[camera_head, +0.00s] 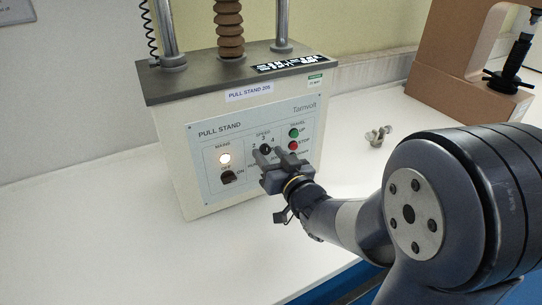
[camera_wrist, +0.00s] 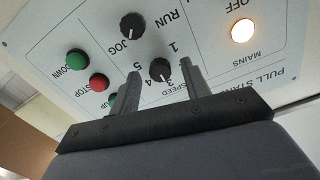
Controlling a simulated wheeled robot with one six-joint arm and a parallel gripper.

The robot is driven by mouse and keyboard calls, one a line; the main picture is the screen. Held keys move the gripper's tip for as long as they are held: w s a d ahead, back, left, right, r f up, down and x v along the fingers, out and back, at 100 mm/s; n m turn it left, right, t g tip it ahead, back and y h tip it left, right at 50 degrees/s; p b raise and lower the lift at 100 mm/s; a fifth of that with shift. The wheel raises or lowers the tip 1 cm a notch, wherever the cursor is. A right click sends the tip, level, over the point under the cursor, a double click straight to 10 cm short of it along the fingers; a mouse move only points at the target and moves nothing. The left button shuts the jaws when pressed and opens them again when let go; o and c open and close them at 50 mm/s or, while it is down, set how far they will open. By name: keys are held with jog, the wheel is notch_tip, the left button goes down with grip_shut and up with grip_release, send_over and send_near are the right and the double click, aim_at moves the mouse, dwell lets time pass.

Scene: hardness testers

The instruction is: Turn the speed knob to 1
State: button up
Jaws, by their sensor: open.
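The black speed knob (camera_head: 266,149) is on the grey front panel of the pull stand (camera_head: 207,132). In the wrist view, which shows the panel upside down, the speed knob (camera_wrist: 160,70) has a small white mark that appears to point toward the 3. The 1 is on the knob's opposite side, and the 2 seems hidden by a finger. My gripper (camera_head: 268,153) is in front of the panel. In the wrist view its open fingers (camera_wrist: 161,70) are on either side of the knob, with visible gaps; I cannot tell whether the tips reach its depth.
A black run/jog knob (camera_wrist: 132,26) is close by. A green up button (camera_head: 294,132), a red stop button (camera_head: 292,145) and a green down button (camera_wrist: 76,61) are beside the knobs. The mains lamp (camera_head: 225,158) is lit. A small metal part (camera_head: 378,136) lies on the white table.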

jog(key=shift+c, duration=0.2)
grip_shut()
jog(key=shift+b, duration=0.35)
